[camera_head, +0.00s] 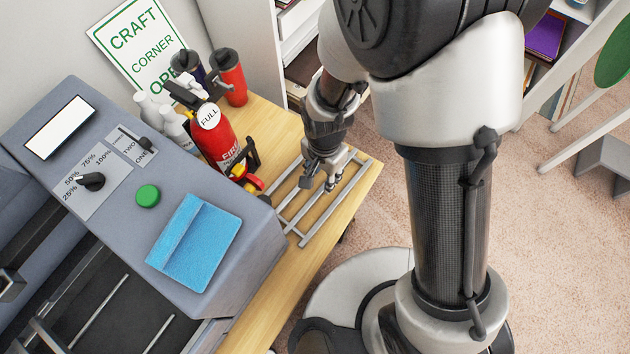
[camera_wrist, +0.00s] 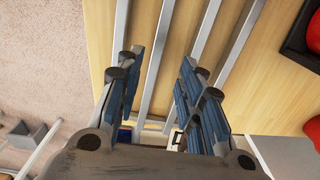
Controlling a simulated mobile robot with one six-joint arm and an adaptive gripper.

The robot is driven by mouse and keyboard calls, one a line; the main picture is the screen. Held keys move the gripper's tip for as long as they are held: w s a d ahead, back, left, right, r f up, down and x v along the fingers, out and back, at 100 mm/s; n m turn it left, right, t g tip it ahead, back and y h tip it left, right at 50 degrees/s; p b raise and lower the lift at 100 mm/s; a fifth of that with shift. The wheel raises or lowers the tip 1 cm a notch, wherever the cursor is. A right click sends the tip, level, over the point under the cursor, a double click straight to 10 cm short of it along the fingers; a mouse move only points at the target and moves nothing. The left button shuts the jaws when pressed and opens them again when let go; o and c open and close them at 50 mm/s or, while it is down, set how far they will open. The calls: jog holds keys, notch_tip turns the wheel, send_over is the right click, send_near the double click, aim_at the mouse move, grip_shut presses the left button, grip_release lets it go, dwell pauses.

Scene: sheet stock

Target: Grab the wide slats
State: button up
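Several grey slats (camera_head: 338,204) lie on the wooden tabletop near its right end, roughly parallel, with a crosswise bar at the near end. I cannot tell their widths apart well. In the wrist view they run lengthwise, one slat (camera_wrist: 156,55) passing between my fingers and another (camera_wrist: 237,50) to the right. My gripper (camera_head: 321,178) is low over the slats, pointing down. In the wrist view my gripper (camera_wrist: 162,78) is open, its blue-padded fingers on either side of the middle slat. Whether the fingers touch any slat is unclear.
A red fire extinguisher (camera_head: 212,138) stands left of the slats, with a red cup (camera_head: 230,78) behind it. A grey machine (camera_head: 130,190) with a blue cloth (camera_head: 194,242) fills the left.

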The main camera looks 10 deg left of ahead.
jog(key=f, duration=0.1)
jog(key=f+b, duration=0.1)
jog(key=f, duration=0.3)
jog(key=shift+s+d, duration=0.15)
jog(key=shift+d, duration=0.1)
jog(key=shift+r, duration=0.1)
jog(key=shift+c, duration=0.5)
grip_shut()
